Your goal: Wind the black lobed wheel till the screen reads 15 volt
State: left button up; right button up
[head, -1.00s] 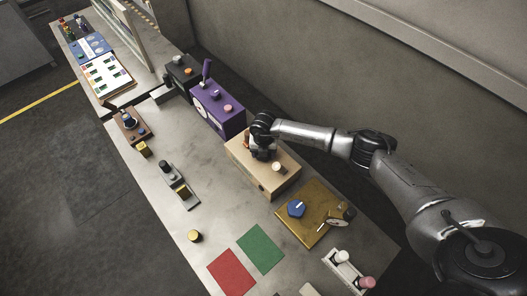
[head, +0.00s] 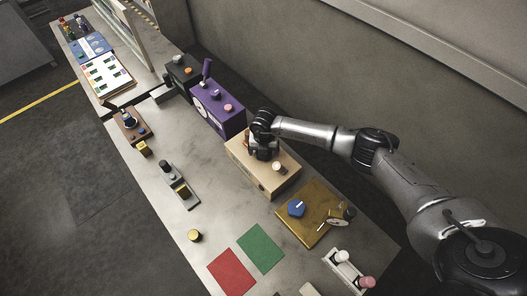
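A beige box (head: 245,168) stands on the bench in the middle of the head view. A pale round knob (head: 276,167) sits on its top near the right end. My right gripper (head: 262,153) points down at the top of this box, left of the pale knob. It hides what is under it, and its fingers are too small and dark to tell open from shut. I cannot make out a black lobed wheel; it may be hidden under the gripper. No voltage reading can be read. My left gripper is not in view.
A purple box (head: 222,122) with a dial and knobs stands behind the beige box. A brass-coloured plate (head: 309,220) with a blue knob (head: 296,208) lies in front. Green (head: 260,249) and red (head: 231,272) squares lie nearby.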

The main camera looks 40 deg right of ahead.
notch_tip(320, 180, up, 13)
jog(key=shift+f+b, duration=0.15)
jog(key=shift+b, duration=0.3)
dwell(0.5)
